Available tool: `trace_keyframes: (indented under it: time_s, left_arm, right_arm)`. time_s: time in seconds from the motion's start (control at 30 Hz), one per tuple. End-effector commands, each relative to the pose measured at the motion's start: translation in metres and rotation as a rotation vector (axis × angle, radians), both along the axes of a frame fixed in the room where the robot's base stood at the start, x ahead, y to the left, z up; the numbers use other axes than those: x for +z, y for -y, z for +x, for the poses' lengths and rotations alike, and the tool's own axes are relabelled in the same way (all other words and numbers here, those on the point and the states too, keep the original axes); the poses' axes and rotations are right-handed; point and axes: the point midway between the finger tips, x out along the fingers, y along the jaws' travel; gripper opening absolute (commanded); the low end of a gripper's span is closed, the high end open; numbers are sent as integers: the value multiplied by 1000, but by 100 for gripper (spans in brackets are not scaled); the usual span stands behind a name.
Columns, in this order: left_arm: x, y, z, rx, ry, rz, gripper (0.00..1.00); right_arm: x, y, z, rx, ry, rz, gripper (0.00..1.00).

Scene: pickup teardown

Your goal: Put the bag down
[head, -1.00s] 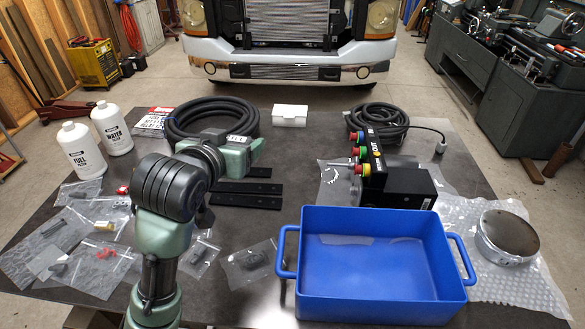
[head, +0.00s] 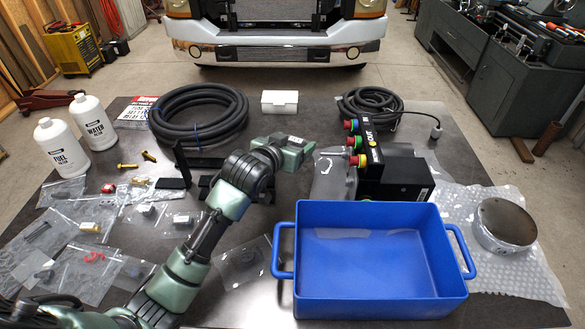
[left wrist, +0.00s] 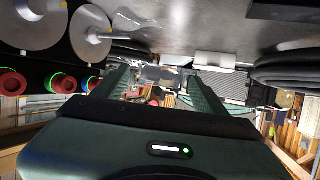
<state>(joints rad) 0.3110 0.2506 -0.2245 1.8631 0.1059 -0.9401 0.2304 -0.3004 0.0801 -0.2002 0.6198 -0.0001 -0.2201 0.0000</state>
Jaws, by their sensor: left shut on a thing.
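My left gripper (head: 300,148) reaches over the middle of the table, just left of the black box with coloured buttons. It is shut on a clear bag, which is hard to make out. A translucent sheet or bag (head: 333,182) with a white mark shows beside the fingertips; I cannot tell whether it is the held one. In the left wrist view, the two fingers (left wrist: 162,92) stand apart, with the clear bag not distinct between them. Other clear bags lie on the table, one with a dark part (head: 243,262) and one with a red part (head: 92,258). My right gripper is not in view.
A blue tray (head: 380,291) stands at the front right. The black button box (head: 395,177) is close right of the gripper. A hose coil (head: 198,117), white box (head: 280,102), two white bottles (head: 62,148) and a metal cylinder (head: 507,224) surround the table's middle.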

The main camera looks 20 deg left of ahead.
Motion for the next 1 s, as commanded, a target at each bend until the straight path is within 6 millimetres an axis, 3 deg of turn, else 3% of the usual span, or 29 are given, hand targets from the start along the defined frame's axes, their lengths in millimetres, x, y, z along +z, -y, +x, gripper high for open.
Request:
trace_keyframes:
  time_s: [0.13, 0.37, 0.6, 1.0]
  left_arm:
    - [-34, 1, -1, -1, -4, -1, 34]
    - [-55, 1, 0, 0, -1, 1, 34]
    - [-89, 0, -1, 0, -3, 1, 34]
    - [-96, 0, 0, 0, 1, 1, 34]
  right_arm:
    - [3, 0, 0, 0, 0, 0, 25]
    - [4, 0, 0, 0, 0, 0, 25]
    - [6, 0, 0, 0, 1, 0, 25]
    - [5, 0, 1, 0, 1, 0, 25]
